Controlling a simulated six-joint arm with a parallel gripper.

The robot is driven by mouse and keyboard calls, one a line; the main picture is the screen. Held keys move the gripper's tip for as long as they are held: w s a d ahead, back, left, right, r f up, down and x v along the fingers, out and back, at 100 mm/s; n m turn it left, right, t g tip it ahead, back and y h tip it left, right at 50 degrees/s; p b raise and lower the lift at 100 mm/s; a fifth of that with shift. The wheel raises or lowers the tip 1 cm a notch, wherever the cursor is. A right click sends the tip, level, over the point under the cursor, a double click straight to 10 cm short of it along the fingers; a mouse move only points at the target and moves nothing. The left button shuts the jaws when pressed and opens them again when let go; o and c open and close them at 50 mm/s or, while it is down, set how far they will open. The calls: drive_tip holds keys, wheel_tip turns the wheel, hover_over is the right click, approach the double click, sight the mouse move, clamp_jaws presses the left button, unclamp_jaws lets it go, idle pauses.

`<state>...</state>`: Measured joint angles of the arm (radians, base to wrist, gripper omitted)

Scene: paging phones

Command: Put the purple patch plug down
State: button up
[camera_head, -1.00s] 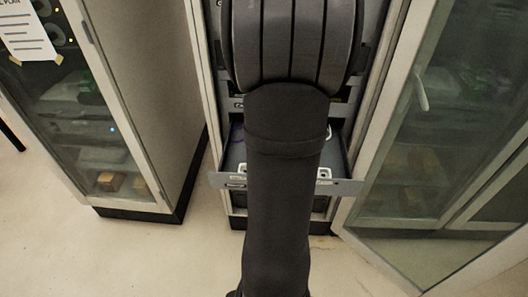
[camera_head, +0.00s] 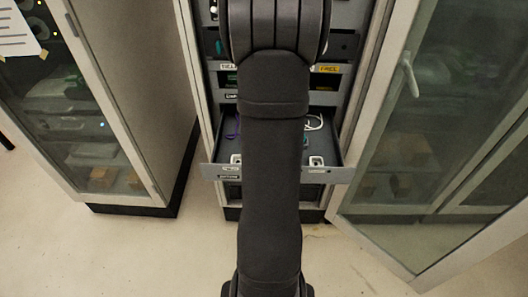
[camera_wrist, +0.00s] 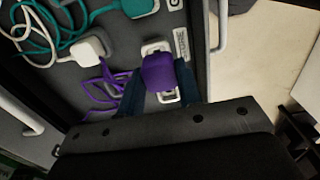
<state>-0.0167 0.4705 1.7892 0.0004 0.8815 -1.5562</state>
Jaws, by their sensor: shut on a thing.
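The purple patch plug (camera_wrist: 159,72) shows in the wrist view, at the open end of the drawer (camera_wrist: 115,70). My gripper (camera_wrist: 158,85) is shut on it, with a dark finger on each side. A white frame (camera_wrist: 168,97) shows partly behind the plug; I cannot tell whether the plug touches it. The purple cord (camera_wrist: 108,82) runs left from the plug and loops in the drawer. In the head view my own arm hides the gripper and the plug; a bit of purple cord (camera_head: 232,127) shows left of it.
The drawer also holds a white plug (camera_wrist: 88,50), a teal plug (camera_wrist: 140,7) and their loose cords. The drawer front (camera_head: 340,174) sticks out of the cabinet. An open glass door (camera_head: 440,150) stands at the right, another cabinet (camera_head: 95,130) at the left.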

drive_tip(key=shift+w+a+f, duration=0.4)
drive_tip(key=shift+a+f, duration=0.1)
drive_tip(key=shift+a, duration=0.25)
drive_tip(key=shift+a+f, duration=0.1)
drive_tip(key=shift+f, duration=1.95)
drive_tip(key=shift+f, duration=0.2)
drive_tip(key=o, duration=1)
wheel_tip(320, 180, up, 12)
drive_tip(key=shift+r, duration=0.25)
